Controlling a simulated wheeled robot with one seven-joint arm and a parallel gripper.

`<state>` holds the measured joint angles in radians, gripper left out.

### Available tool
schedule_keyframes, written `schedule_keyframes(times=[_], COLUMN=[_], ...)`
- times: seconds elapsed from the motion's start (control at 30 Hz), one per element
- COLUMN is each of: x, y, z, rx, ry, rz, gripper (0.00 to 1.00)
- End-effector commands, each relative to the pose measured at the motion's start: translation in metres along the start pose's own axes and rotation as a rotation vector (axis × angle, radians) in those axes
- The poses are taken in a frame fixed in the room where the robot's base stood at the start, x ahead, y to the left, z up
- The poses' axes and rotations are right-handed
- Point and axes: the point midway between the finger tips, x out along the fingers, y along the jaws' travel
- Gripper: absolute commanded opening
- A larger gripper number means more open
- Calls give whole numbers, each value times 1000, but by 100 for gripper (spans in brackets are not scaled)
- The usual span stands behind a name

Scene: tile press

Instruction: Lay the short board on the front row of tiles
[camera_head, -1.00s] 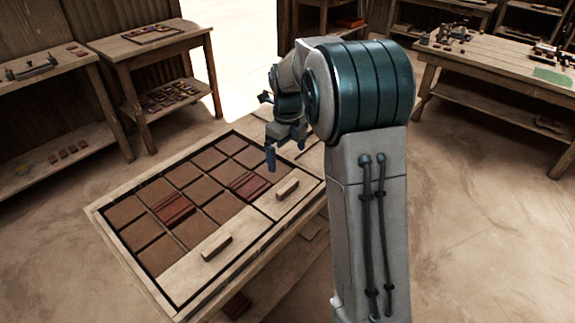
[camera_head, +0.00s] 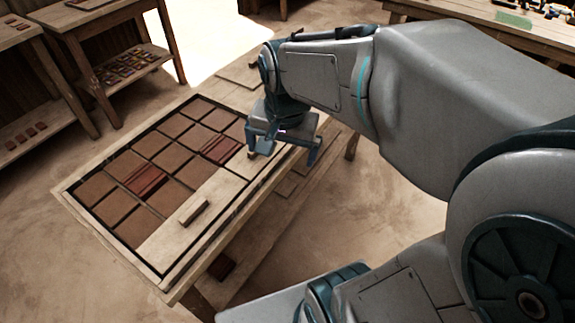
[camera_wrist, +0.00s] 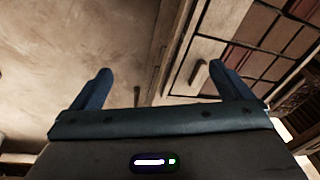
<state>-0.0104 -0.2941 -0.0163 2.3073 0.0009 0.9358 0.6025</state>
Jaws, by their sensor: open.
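Two pale boards with bar handles lie end to end along the near long side of the framed tile bed. The left board (camera_head: 165,238) looks longer, with its handle (camera_head: 193,213) clear. The right board (camera_head: 232,183), seemingly the short one, is partly hidden by my gripper. My gripper (camera_head: 283,155) is open, pointing down over the right end of the bed's near edge. In the wrist view its fingers (camera_wrist: 163,82) are apart with nothing between them; a pale board with a handle (camera_wrist: 200,77) shows beyond, by the right finger. Any tiles under the boards are hidden.
Brown tiles (camera_head: 165,157) fill the rest of the bed, with darker red ribbed pieces (camera_head: 220,150) among them. A wooden side table (camera_head: 88,17) with tiles on its lower shelf stands at the back left. The floor in front is clear.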

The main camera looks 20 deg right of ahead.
Motion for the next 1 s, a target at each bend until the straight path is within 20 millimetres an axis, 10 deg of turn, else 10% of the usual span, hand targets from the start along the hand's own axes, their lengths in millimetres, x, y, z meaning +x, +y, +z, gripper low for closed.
schedule_keyframes(times=[0.3, 0.73, 1.0], x=[3, 5, 4], y=[34, 36, 36], z=[48, 55, 55], rx=[-518, -597, -595], ry=[52, 58, 58], rz=[-13, -12, -12], gripper=[99, 99, 36])
